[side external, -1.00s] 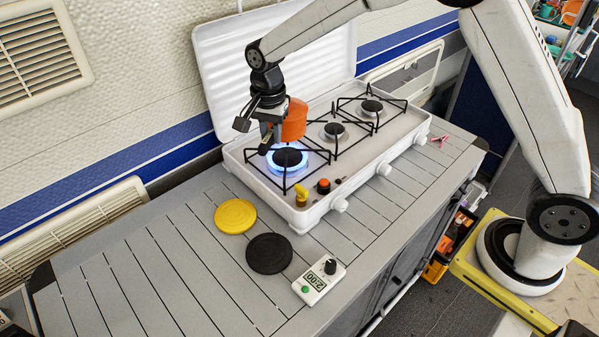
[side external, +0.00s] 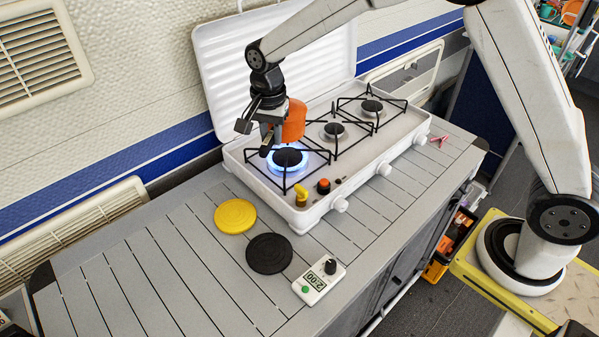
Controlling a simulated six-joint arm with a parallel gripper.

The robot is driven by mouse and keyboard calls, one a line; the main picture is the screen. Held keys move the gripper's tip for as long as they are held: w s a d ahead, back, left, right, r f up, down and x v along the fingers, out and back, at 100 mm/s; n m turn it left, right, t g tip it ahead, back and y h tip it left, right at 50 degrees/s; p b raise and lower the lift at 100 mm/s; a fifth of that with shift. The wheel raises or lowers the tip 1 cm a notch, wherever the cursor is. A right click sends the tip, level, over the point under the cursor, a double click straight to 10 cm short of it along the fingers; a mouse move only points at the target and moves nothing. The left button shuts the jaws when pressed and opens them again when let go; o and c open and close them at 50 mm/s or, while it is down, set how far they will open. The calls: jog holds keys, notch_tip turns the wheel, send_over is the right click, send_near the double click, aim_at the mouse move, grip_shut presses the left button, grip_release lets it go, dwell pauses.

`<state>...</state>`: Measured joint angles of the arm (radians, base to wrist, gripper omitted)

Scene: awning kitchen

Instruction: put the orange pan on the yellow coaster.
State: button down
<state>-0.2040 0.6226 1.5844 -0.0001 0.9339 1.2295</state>
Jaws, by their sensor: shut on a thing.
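The orange pan (side external: 294,121) is held up above the stove, over the near-left burner and partly behind my gripper. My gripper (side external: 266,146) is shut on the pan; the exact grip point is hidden. The yellow coaster (side external: 235,216) lies flat and bare on the grey slatted counter, left of the stove and below the pan in the picture.
The near-left burner (side external: 288,158) burns with a blue flame. The white stove (side external: 320,205) has its lid raised behind. A black coaster (side external: 269,253) lies beside the yellow one, and a white timer (side external: 319,281) is right of it. The counter's left part is clear.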

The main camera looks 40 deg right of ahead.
jog(key=s+a+n, duration=0.3)
jog(key=s+n, duration=0.2)
jog(key=s, duration=0.4)
jog(key=s+a+f+n, duration=0.1)
jog(key=s+a+n, duration=0.1)
jog(key=s+n, duration=0.4)
jog(key=s, duration=0.4)
jog(key=shift+a+f, duration=0.2)
jog(key=shift+a, duration=0.2)
jog(key=shift+w, duration=0.1)
jog(key=w+a+f, duration=0.5)
jog(key=w+f, duration=0.4)
jog(key=w, duration=0.3)
jog(key=shift+w+f, duration=0.15)
jog(key=shift+w, duration=0.1)
jog(key=shift+w+f, duration=0.2)
jog(key=shift+f, duration=1.65)
